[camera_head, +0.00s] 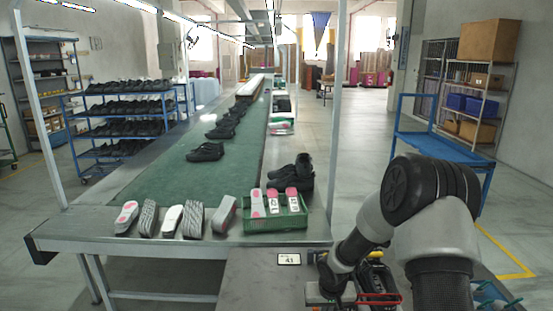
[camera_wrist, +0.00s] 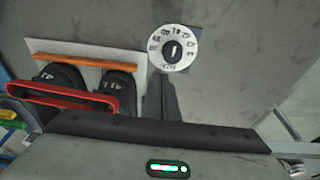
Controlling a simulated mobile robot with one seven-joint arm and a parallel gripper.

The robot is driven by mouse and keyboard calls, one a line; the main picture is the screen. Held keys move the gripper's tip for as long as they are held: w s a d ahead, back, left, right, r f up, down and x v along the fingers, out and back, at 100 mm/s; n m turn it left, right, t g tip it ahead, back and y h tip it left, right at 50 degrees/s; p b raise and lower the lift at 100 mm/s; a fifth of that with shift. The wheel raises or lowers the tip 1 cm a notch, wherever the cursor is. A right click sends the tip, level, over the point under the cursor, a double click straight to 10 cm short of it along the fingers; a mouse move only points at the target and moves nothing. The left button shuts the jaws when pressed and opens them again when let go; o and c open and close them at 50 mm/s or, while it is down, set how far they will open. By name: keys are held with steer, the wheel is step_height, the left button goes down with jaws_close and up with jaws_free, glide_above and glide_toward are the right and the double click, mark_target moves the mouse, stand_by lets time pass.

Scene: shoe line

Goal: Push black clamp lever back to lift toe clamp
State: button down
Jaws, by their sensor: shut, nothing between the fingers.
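My gripper (camera_wrist: 161,84) shows in the wrist view as a dark narrow shape rising from the grey housing at the bottom. It is shut and empty. To its left are two black shoe toes (camera_wrist: 62,77) side by side, with an orange bar (camera_wrist: 85,62) on a white plate (camera_wrist: 42,46) beyond them. A red loop handle (camera_wrist: 62,97) crosses in front of the toes. I cannot pick out the black clamp lever with certainty. In the head view my arm reaches down to the bench, and its wrist hides much of the clamp area.
A white numbered dial (camera_wrist: 173,48) lies beyond my gripper. In the head view a green crate (camera_head: 275,222) with soles and several loose soles (camera_head: 150,217) sit on the conveyor's near end. A blue cart (camera_head: 445,150) stands at right.

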steer(key=shift+w, duration=0.15)
steer(key=shift+w, duration=1.25)
steer(key=shift+s, duration=0.1)
steer(key=p+v, duration=0.5)
steer(key=v, duration=0.4)
steer(key=shift+w+p, duration=0.4)
stand_by(0.5)
steer(key=shift+r, duration=0.15)
